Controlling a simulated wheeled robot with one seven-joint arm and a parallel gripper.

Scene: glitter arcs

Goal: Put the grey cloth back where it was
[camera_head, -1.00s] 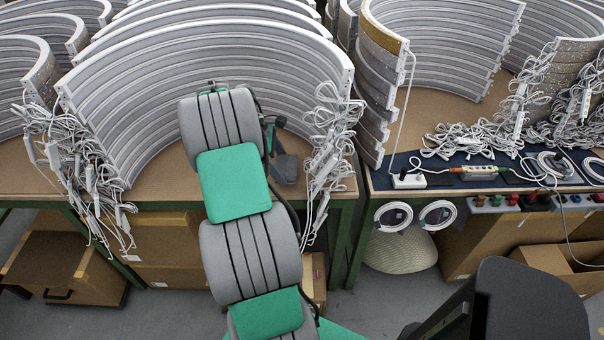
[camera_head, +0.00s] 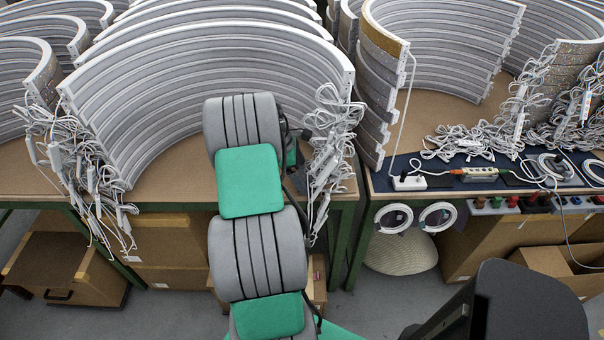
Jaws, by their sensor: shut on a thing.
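My arm rises through the middle of the view and hides most of its own end. A small dark part of my gripper (camera_head: 291,132) shows at the right edge of the upper arm link, over the front right of the left table. Its fingertips are hidden. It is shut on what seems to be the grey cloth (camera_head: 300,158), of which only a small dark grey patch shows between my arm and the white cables. The cloth's shape, and whether it touches the table, cannot be told.
Tall stacked white arcs (camera_head: 215,75) stand on the left table (camera_head: 170,185), with tangled white cables (camera_head: 328,135) at their right end. A gap separates this table from the right table (camera_head: 455,115), which holds more arcs, cables and a power strip (camera_head: 478,173). Cardboard boxes (camera_head: 65,268) sit below.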

